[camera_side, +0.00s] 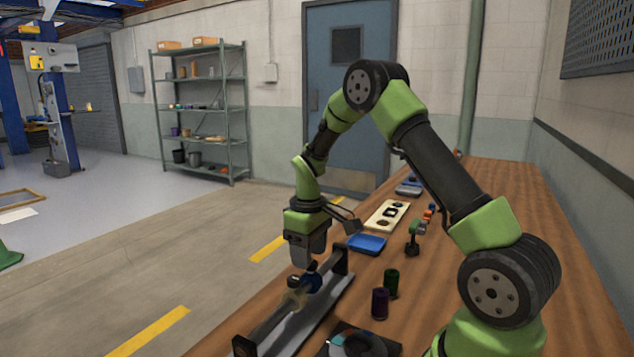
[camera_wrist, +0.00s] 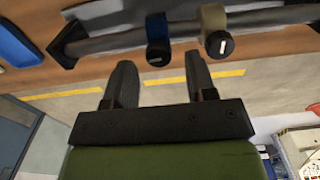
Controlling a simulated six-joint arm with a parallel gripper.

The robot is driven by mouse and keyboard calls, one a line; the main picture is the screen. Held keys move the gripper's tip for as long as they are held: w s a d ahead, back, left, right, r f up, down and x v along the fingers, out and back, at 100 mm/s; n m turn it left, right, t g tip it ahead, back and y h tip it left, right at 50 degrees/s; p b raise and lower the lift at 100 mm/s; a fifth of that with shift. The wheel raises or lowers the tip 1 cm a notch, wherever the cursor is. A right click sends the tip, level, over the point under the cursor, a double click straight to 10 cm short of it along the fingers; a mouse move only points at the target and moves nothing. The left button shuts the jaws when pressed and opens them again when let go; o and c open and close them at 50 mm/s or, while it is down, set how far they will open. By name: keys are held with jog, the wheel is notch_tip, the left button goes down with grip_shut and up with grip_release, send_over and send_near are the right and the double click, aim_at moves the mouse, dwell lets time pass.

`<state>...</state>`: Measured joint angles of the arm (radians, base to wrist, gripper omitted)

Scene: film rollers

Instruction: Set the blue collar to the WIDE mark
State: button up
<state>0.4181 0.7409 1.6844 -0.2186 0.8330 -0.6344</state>
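The blue collar (camera_wrist: 157,28) sits on a dark rail (camera_wrist: 110,42) and has a black knob with a pale line facing my gripper. In the side view, the blue collar (camera_side: 314,284) is just below my gripper (camera_side: 306,268). A beige collar (camera_wrist: 213,17) with a similar knob sits just right of it on the rail; it also shows in the side view (camera_side: 293,300). In the wrist view my gripper (camera_wrist: 160,62) is open, its two fingers apart and the blue collar's knob between their tips. Contact cannot be told. No WIDE mark can be read.
A blue tray (camera_side: 366,243) lies beyond the rail. Dark green (camera_side: 391,283) and purple (camera_side: 380,303) spools stand right of it. A cream board with dark parts (camera_side: 386,215) and a green-handled tool (camera_side: 413,238) lie farther back. A dark round-topped item (camera_side: 360,343) is near the front.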

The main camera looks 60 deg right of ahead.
notch_tip(320, 180, up, 6)
jog(key=shift+f, duration=0.1)
jog(key=s+a+r+m+t, duration=0.1)
jog(key=s+a+r+t, duration=0.1)
jog(key=s+a+r, duration=0.2)
jog(key=s+a+r+m+t, duration=0.1)
jog(key=s+a+r, duration=0.3)
jog(key=a+r, duration=0.4)
jog(key=shift+s+r+t+y, duration=0.3)
jog(key=shift+r+t, duration=0.05)
jog(key=shift+t, duration=0.35)
jog(key=shift+d, duration=0.1)
